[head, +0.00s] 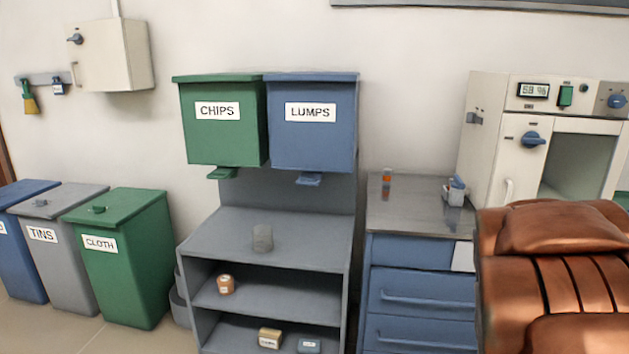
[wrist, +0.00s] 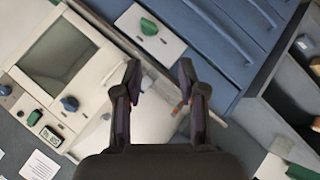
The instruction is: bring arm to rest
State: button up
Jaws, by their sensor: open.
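My gripper (wrist: 158,78) shows in the wrist view with its two dark fingers spread apart and nothing held between them. Beyond the fingers are a pale surface and the blue drawer unit (wrist: 205,35). The gripper does not show in the head view. The white furnace (wrist: 65,55) appears tilted at the left of the wrist view, and it also stands at the right in the head view (head: 488,140).
Green CHIPS (head: 222,135) and blue LUMPS (head: 313,140) bins hang above a grey shelf unit (head: 300,230) holding a clear beaker (head: 262,238). A metal worktop (head: 410,215) carries a small orange vial (head: 386,182). Lidded bins, including CLOTH (head: 125,270), stand left.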

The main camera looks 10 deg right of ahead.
jog(key=s+a+r+g+y+p, duration=0.2)
jog(key=s+a+p, duration=0.4)
jog(key=s+a, duration=0.3)
jog(key=s+a+r+m+g+y+p, duration=0.1)
jog(key=s+a+r+g+y+p, duration=0.2)
jog(key=s+a, duration=0.6)
jog(key=s+a+r+g+y+p, duration=0.2)
jog(key=s+a+r+p, duration=0.3)
jog(key=s+a+p, duration=0.4)
jog(key=a+g, duration=0.1)
jog(key=a, duration=0.2)
jog(key=shift+s+a+r+g+y, duration=0.15)
jog(key=shift+a+g+y, duration=0.1)
jog(key=shift+g+y, duration=0.15)
